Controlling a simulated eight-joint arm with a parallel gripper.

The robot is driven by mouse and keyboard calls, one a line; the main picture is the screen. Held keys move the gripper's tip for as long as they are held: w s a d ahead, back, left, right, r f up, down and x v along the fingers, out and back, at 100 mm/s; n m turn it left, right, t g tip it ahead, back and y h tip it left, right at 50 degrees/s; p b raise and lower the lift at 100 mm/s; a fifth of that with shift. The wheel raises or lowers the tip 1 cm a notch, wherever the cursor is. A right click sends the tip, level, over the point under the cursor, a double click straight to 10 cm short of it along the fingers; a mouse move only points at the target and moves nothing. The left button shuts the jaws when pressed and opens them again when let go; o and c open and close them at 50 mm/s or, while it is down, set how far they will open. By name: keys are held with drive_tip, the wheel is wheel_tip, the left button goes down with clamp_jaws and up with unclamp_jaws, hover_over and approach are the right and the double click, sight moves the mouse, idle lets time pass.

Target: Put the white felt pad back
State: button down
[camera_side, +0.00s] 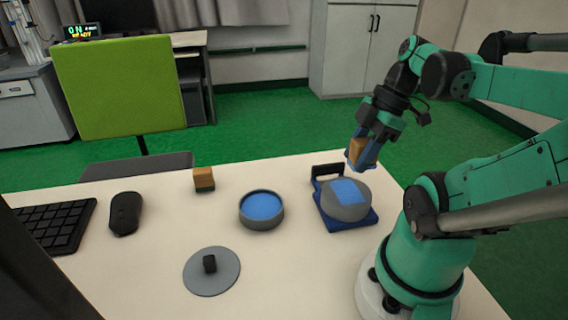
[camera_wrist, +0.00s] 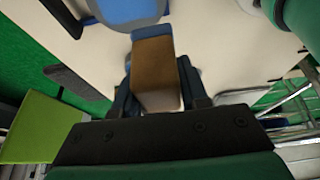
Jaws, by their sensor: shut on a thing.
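My gripper (camera_side: 360,157) is shut on a wooden block (camera_side: 357,150), held in the air above and just right of a round grey piece (camera_side: 356,210). In the wrist view the block (camera_wrist: 157,70) sits between the fingers, with a blue strip at its far end. A second wooden block (camera_side: 204,177) with a dark green underside stands on the table at the back. I cannot make out a white felt pad for certain in either view. The grey piece has a blue square patch (camera_side: 349,191) on top and rests on a blue base (camera_side: 349,222) with a dark handle.
A round grey dish (camera_side: 262,222) with a blue inside stands mid-table. A flat grey lid (camera_side: 226,274) with a black knob lies nearer the front. A mouse (camera_side: 125,213) and keyboard (camera_side: 52,226) are at left. A green chair (camera_side: 120,88) stands behind the table.

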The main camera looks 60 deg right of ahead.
drive_tip(key=w+d+r, duration=0.2)
drive_tip(key=w+r, duration=0.1)
drive_tip(key=w, duration=0.3)
drive_tip(key=w+d+r, duration=0.2)
drive_tip(key=w+r, duration=0.1)
drive_tip(key=w, duration=0.3)
hover_over(251, 176)
drive_tip(key=s, duration=0.1)
drive_tip(key=f, duration=1.9)
drive_tip(key=shift+d+f, duration=0.15)
drive_tip(key=shift+d, duration=0.25)
drive_tip(key=shift+f, duration=0.15)
drive_tip(key=shift+c, duration=2.3)
unclamp_jaws()
